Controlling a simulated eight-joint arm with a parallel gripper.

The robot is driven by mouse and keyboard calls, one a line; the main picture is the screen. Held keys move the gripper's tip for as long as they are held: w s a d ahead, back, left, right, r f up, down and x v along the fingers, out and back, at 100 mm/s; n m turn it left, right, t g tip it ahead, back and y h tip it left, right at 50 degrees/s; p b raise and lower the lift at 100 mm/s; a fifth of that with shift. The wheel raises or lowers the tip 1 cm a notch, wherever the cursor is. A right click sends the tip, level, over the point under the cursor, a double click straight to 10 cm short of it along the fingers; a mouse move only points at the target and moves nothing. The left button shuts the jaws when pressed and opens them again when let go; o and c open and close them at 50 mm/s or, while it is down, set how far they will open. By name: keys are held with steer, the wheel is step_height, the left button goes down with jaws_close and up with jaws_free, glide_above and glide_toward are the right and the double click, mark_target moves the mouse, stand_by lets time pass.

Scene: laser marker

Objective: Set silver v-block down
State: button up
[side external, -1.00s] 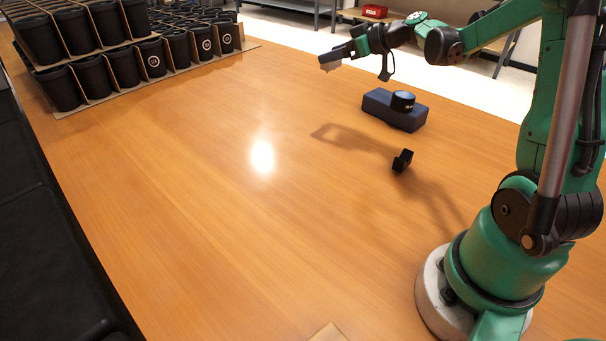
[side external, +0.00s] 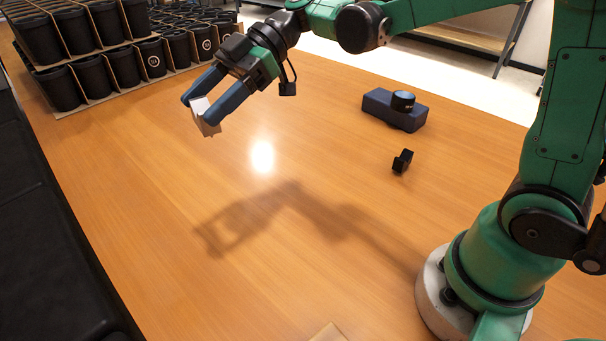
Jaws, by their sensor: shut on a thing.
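The silver v-block (side external: 205,116) is a small pale grey piece, held in the air above the wooden table (side external: 200,290). My gripper (side external: 207,109) is shut on it, with one blue finger on each side. The block looks tilted, and its underside is clear of the table. The shadow of my arm and gripper falls on the wood below and to the right. The fingers hide part of the block.
Black cups in cardboard trays (side external: 110,62) fill the back left.

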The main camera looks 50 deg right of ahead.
steer(key=s+a+n+g+h, duration=0.2)
steer(key=s+a+n+g, duration=0.6)
steer(key=s, duration=0.3)
steer(key=f, duration=1)
steer(key=a+f, duration=0.1)
steer(key=f, duration=0.4)
steer(key=shift+w, duration=0.1)
steer(key=shift+f, duration=2.15)
steer(key=shift+f, duration=0.1)
steer(key=o, duration=1.3)
